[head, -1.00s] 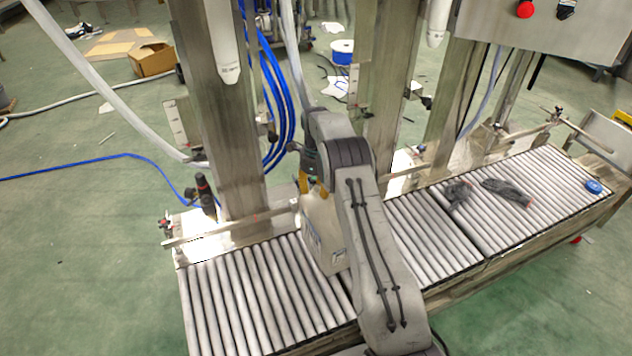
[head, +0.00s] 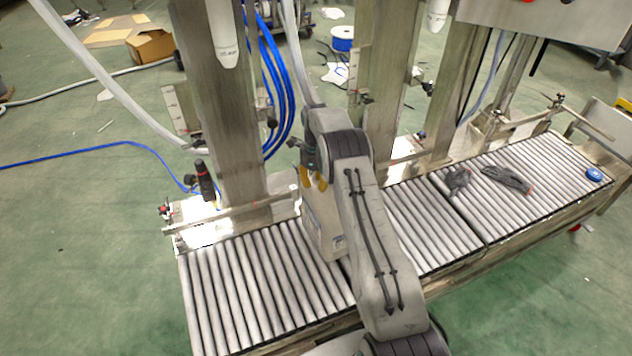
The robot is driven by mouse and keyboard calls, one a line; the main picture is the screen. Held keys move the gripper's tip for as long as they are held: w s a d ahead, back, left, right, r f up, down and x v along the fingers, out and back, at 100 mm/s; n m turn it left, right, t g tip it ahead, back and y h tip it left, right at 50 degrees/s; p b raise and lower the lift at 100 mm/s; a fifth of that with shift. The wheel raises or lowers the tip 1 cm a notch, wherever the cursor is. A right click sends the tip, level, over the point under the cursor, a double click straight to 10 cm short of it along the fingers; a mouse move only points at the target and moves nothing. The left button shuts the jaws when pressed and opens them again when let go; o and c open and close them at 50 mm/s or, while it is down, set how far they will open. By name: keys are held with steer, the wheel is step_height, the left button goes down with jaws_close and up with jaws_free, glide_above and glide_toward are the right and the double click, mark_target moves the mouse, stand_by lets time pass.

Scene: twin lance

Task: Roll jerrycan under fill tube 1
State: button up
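A pale beige jerrycan (head: 318,222) stands on the roller conveyor (head: 232,300), partly hidden behind my arm. One white fill tube nozzle (head: 224,45) hangs at the left post, to the left of the jerrycan and above it. A second white nozzle (head: 437,15) hangs to the right. No number shows on either. My gripper (head: 313,181) is at the top of the jerrycan, with its yellow-tipped fingers pointing down. My arm hides part of this contact, so I cannot tell whether the fingers are closed on the handle.
A metal guide rail (head: 235,213) runs along the conveyor's back edge. The rollers left of the jerrycan are clear. Dark gloves (head: 505,179) and a blue cap (head: 593,174) lie on the right section. Steel posts (head: 228,130) stand behind the conveyor.

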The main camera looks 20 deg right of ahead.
jaws_close()
stand_by(0.3)
steer(key=shift+a, duration=0.1)
steer(key=a+b, duration=0.1)
steer(key=a, duration=2)
steer(key=shift+m, duration=0.4)
stand_by(0.5)
steer(key=shift+s+d+f+m, duration=0.15)
steer(key=shift+d+m, duration=0.1)
steer(key=shift+m, duration=0.25)
stand_by(0.6)
steer(key=shift+o, duration=1.2)
jaws_free()
